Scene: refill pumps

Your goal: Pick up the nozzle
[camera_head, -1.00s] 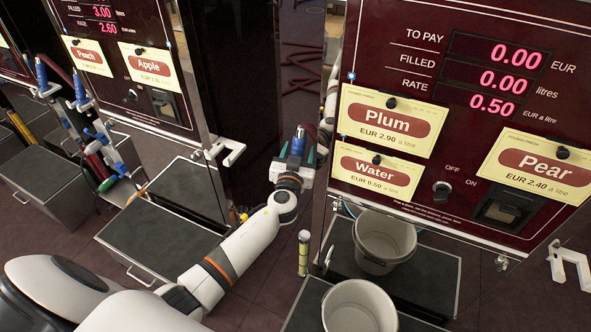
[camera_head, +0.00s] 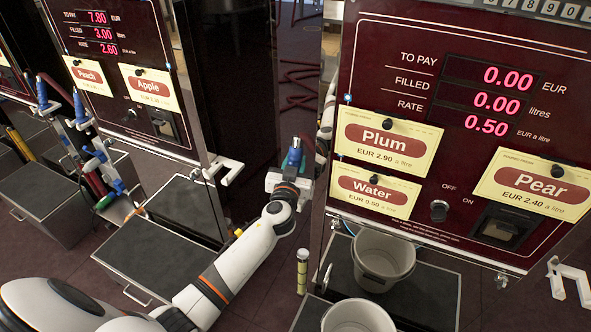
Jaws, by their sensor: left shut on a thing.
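My left gripper (camera_head: 290,170) is at the left edge of the right-hand pump, its white arm reaching up from the lower left. It is shut on a nozzle, whose blue part (camera_head: 294,156) sticks up above the gripper. The rest of that nozzle is hidden by the gripper and wrist. Other nozzles with blue tips (camera_head: 79,104) hang at the left pump. My right gripper is not in view.
The right pump (camera_head: 425,60) shows 0.00 to pay and carries Plum, Water and Pear labels. Two grey buckets (camera_head: 384,262) stand below it. A yellowish cylinder (camera_head: 302,272) stands on the floor beside my arm. Empty white hooks (camera_head: 222,168) project from the pumps.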

